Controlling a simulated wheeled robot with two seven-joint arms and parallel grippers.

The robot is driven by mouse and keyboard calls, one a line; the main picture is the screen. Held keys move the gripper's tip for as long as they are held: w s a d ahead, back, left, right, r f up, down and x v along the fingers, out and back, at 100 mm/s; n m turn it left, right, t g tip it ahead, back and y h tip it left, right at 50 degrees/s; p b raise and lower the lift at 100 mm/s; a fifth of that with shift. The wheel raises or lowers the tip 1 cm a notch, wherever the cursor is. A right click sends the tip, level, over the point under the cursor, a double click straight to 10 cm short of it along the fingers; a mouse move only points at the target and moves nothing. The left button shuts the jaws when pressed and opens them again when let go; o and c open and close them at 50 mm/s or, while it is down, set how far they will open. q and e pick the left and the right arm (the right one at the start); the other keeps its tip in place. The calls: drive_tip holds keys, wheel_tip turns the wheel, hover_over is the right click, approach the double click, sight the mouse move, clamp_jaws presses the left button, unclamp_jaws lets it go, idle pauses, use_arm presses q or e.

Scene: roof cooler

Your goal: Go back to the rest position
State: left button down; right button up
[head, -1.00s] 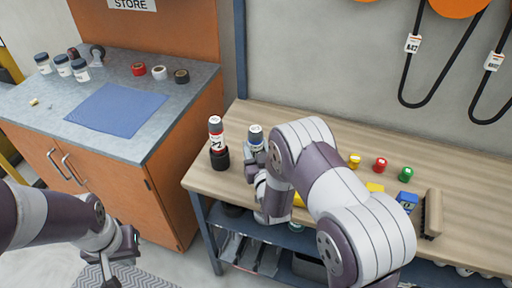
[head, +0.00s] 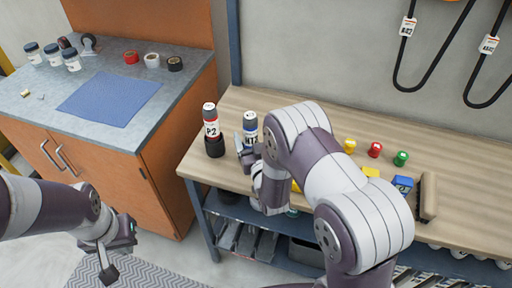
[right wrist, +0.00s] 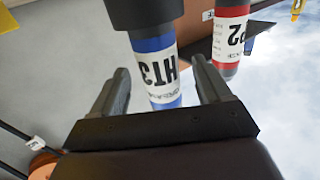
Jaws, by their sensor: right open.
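In the head view a blue-labelled bottle (head: 250,128) with a grey cap stands on the wooden bench; its base is hidden behind my right gripper. My right gripper (head: 247,152) is low beside it. In the right wrist view, which is upside down, the blue HT3 bottle (right wrist: 158,72) shows between and beyond the two open fingers of my right gripper (right wrist: 163,85), with its base in a black holder (right wrist: 145,12). My left gripper (head: 118,252) hangs at lower left over the floor, apart from everything; its jaw opening is unclear.
A red P2 bottle (head: 211,122) stands in a black holder (head: 215,147) just left of the blue bottle. Yellow, red and green small items, a blue box (head: 403,184) and a brown block (head: 427,197) lie to the right on the bench. A cabinet with a blue mat (head: 110,97) stands at left.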

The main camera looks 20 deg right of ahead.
drive_tip(key=s+d+r+g+b, duration=0.1)
drive_tip(key=s+d+g, duration=0.1)
drive_tip(key=s+g, duration=1.4)
drive_tip(key=s, duration=0.8)
drive_tip(key=shift+d+g, duration=0.15)
drive_tip(key=shift+g, duration=0.15)
drive_tip(key=shift+s, duration=0.1)
